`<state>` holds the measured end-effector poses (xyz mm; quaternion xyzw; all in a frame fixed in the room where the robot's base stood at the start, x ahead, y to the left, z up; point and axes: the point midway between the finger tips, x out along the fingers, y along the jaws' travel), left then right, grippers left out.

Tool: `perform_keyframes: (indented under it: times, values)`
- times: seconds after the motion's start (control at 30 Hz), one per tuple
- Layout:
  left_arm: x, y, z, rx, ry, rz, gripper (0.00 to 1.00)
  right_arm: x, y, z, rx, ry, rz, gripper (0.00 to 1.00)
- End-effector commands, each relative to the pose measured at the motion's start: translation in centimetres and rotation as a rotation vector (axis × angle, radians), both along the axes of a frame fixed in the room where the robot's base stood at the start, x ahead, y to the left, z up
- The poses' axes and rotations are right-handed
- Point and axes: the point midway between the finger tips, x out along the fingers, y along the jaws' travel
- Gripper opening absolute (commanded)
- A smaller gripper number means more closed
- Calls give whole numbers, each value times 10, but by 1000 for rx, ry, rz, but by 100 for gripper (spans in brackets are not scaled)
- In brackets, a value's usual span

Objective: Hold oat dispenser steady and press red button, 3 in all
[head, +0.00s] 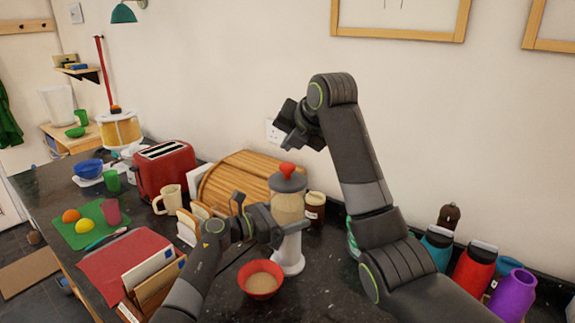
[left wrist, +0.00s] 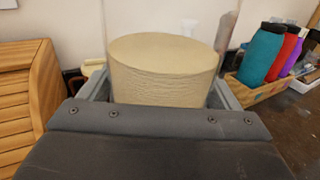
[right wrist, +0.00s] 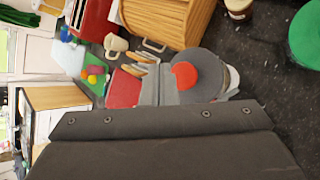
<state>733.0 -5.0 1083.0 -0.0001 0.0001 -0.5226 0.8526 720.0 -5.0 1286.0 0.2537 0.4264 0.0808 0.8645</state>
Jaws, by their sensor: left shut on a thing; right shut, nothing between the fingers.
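The oat dispenser (head: 289,207) stands upright on the dark counter, with a clear oat-filled container, a grey lid and a white base (head: 289,255). Its red button (head: 287,170) is on top; it also shows in the right wrist view (right wrist: 184,75). My left gripper (head: 277,226) is shut around the container; the left wrist view shows the oats (left wrist: 165,75) between its fingers. My right gripper (head: 287,138) is shut and empty, above the button and apart from it. A red bowl (head: 262,290) with oats in it sits in front of the base.
A wooden bread box (head: 245,175) and brown jar (head: 315,208) stand close behind the dispenser. A red toaster (head: 165,168), a cream mug (head: 170,199) and bread slices are to the left. Several coloured bottles (head: 473,266) stand at the right. A bare counter strip lies right of the dispenser.

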Motion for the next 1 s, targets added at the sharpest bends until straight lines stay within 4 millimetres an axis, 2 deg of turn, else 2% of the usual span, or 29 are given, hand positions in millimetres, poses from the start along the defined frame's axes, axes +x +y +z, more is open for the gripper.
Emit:
perform_keyframes:
  times: [0.2,0.33,1.0]
  values:
    - [0,0,0,-1,0,0,38,0,-1,23,-1,0,-1,0]
    - [0,0,0,-1,0,0,38,0,-1,30,-1,1,-2,0]
    - [0,0,0,-1,0,1,38,0,0,31,0,1,-1,0]
